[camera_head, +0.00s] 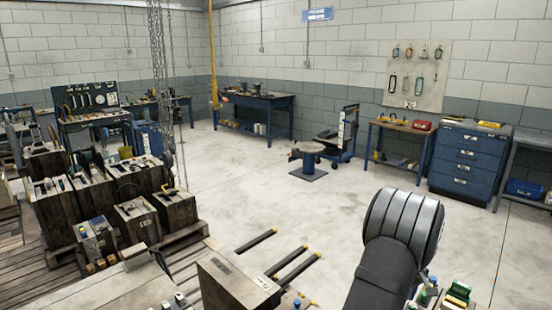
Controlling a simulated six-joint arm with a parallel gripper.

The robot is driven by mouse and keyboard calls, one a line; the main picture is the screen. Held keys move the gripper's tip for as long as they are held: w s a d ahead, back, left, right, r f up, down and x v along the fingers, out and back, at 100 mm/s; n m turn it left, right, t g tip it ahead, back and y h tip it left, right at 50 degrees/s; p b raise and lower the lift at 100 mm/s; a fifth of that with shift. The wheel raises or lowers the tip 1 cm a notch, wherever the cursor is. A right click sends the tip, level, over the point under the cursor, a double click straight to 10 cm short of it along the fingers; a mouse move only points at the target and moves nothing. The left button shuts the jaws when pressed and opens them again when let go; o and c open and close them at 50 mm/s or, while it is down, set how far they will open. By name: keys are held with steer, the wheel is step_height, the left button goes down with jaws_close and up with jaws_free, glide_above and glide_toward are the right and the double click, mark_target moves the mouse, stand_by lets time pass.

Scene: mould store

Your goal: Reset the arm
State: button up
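One dark, rounded part of my arm (402,235) rises from the bottom edge, right of the middle. It has a ribbed, barrel-like joint at its top. My gripper is not in view, so its fingers and anything in them cannot be seen.
Dark mould blocks (146,185) stand on pallets at the left, with hanging chains (157,60) above. Yellow-tipped forks (295,268) stick out at the bottom middle. A blue drawer cabinet (466,165) and workbench (258,112) line the back. The middle floor (240,190) is clear.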

steer(key=w+a+n, duration=0.3)
steer(key=w+a, duration=0.9)
steer(key=a, duration=0.5)
steer(key=shift+w+r, duration=0.15)
steer(key=shift+w, duration=0.05)
